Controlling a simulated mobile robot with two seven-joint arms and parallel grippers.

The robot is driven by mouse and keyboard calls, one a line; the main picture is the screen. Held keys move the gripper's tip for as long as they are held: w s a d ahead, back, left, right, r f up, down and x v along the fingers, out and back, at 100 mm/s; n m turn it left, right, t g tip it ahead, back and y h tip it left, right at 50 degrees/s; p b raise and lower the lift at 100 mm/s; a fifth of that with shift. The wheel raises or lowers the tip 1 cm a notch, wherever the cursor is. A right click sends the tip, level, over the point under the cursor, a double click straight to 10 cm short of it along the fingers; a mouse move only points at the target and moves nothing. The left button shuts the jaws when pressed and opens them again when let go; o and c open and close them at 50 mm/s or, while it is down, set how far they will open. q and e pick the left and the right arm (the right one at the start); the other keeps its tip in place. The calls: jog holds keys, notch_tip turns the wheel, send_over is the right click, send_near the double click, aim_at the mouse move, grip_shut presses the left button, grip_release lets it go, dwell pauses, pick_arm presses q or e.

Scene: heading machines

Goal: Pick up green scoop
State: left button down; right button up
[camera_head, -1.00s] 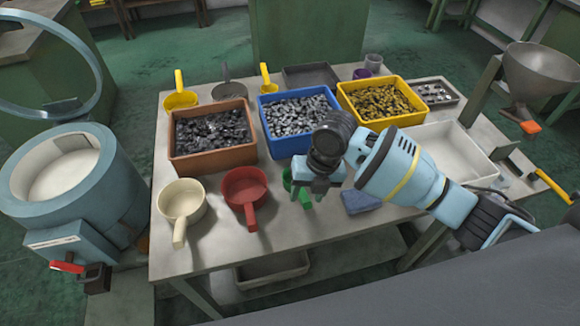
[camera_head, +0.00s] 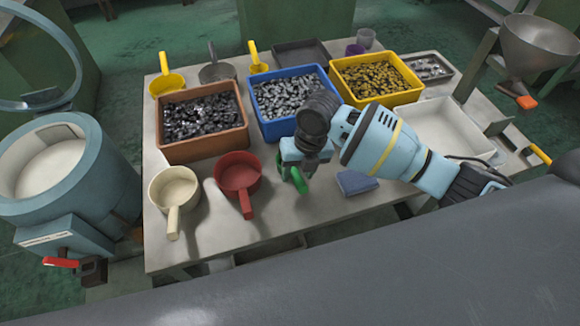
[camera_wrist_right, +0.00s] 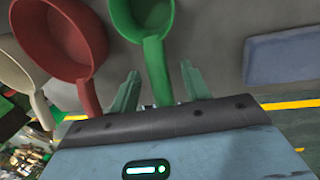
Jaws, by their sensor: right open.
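The green scoop (camera_head: 301,185) is mostly hidden under my right gripper in the head view; only part of its green body shows. In the right wrist view the green scoop (camera_wrist_right: 152,52) lies on the table, its handle pointing toward my gripper. My right gripper (camera_wrist_right: 160,85) is open, with one finger on each side of the handle. I cannot tell whether either finger touches it. In the head view my right gripper (camera_head: 296,172) is over the table's front part. My left gripper is not in view.
A red scoop (camera_head: 239,172) and a cream scoop (camera_head: 174,188) stand to the left on the table. A blue cloth or pad (camera_head: 356,183) lies to the right. Behind are brown (camera_head: 206,153), blue (camera_head: 288,126) and yellow (camera_head: 385,99) bins of parts. A white tray (camera_head: 440,125) is at right.

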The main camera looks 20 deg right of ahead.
aim_at(297, 175)
jog(key=f, duration=0.2)
jog(key=a+f, duration=0.1)
jog(key=f, duration=0.1)
jog(key=shift+s, duration=0.1)
jog(key=shift+c, duration=0.4)
jog(key=shift+r, duration=0.1)
grip_shut()
